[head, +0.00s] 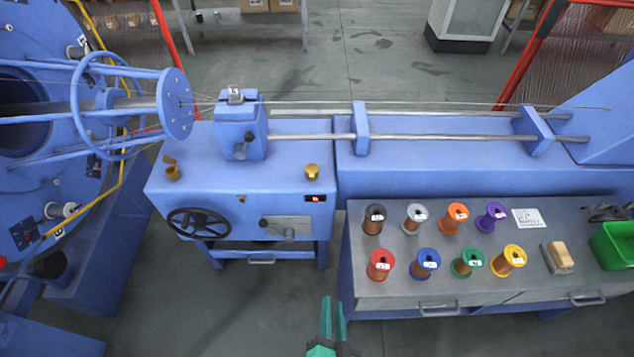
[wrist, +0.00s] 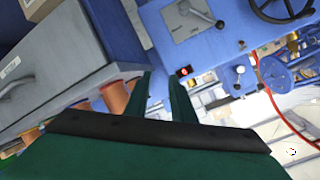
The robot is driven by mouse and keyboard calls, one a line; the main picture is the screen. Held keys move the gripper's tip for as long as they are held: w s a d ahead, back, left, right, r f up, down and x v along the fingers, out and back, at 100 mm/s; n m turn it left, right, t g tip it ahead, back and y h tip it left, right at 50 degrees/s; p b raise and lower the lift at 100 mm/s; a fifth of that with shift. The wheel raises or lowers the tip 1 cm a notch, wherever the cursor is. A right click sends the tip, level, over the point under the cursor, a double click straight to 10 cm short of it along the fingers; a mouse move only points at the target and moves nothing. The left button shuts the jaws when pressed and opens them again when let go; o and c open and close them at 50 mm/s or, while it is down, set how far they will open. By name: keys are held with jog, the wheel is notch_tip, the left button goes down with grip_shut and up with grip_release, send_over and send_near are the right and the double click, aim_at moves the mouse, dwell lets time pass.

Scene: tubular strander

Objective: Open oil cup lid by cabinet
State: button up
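Two small brass oil cups stand on the blue machine housing (head: 240,170) in the head view. The right oil cup (head: 312,171), on the side toward the grey spool cabinet, looks closed by its rounded lid. The left oil cup (head: 173,173) has a flap tilted up beside its top and looks open. My gripper (head: 333,303) is low in front of the housing, well apart from both cups. Its two green fingers (wrist: 164,80) are apart with nothing between them.
The grey cabinet (head: 400,285) carries several wire spools, a brush (head: 557,257) and a green bin (head: 612,245). A black handwheel (head: 199,223) and a lever (head: 277,229) stick out of the housing front. Steel rods run behind. Floor in front of the housing is clear.

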jog(key=w+f+m+y, duration=0.1)
jog(key=w+m, duration=0.1)
jog(key=w, duration=0.5)
jog(key=m+t+y, duration=0.2)
jog(key=m+y, duration=0.2)
jog(key=y, duration=0.2)
send_near(312, 170)
jog(key=x, duration=0.5)
jog(key=shift+a+f, duration=0.2)
jog(key=shift+a, duration=0.25)
grip_shut()
